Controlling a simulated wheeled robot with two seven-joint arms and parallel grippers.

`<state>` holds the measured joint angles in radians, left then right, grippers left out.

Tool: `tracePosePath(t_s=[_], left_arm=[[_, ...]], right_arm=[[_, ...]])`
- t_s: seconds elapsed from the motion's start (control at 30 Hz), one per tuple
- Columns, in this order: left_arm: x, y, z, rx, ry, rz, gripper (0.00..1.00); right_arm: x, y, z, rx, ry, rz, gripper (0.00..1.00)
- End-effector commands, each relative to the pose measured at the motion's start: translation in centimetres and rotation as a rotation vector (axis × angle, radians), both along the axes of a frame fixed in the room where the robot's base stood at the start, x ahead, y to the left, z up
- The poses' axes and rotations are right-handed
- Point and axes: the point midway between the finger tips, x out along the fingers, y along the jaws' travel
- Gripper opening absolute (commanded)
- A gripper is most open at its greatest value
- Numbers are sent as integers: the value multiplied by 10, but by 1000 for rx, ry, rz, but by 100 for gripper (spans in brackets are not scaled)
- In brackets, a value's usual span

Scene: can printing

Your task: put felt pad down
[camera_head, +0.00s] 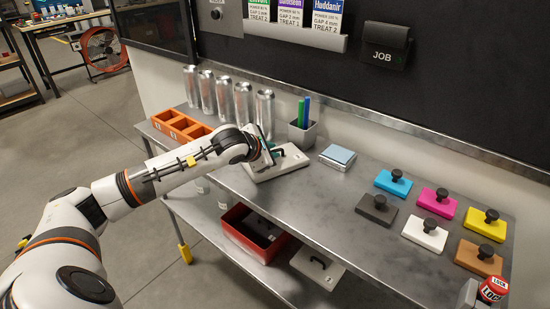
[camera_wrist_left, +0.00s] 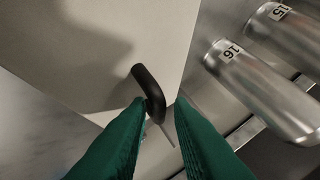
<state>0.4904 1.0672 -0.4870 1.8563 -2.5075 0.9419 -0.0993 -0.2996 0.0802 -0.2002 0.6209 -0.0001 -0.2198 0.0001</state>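A white flat pad with a black bar handle, which looks like the felt pad (camera_head: 290,164), lies on the metal table in front of the pen cup. In the left wrist view its pale surface (camera_wrist_left: 100,45) fills the upper left, and the black handle (camera_wrist_left: 146,84) stands up from it. My left gripper (camera_head: 276,153) is at the handle; its green fingers (camera_wrist_left: 160,102) sit on either side of it. The fingertips are apart, with a gap at the handle's right and the left finger close to or touching it. My right gripper is out of view.
Several silver cans (camera_head: 243,103) stand along the back left beside an orange tray (camera_head: 183,127). A pen cup (camera_head: 302,134) and a light-blue block (camera_head: 338,156) are behind and right. Coloured knobbed pads (camera_head: 436,202) cover the right side. A red box (camera_head: 255,233) is on the lower shelf.

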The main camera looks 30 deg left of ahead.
Motion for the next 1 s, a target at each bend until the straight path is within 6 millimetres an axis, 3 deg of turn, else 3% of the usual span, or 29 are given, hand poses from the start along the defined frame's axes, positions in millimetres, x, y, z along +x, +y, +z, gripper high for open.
tracePosePath(t_s=[0.27, 0.43, 0.77, 1.0], left_arm=[[5, 0, -4, 0, 1, -1, 20], [4, 0, -4, 1, 1, -1, 0], [4, 0, -3, 0, 1, -1, 0], [5, 0, 15, 0, -4, 0, 0]], right_arm=[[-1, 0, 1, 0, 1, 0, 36], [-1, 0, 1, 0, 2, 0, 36], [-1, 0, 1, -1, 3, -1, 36], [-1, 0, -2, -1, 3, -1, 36]])
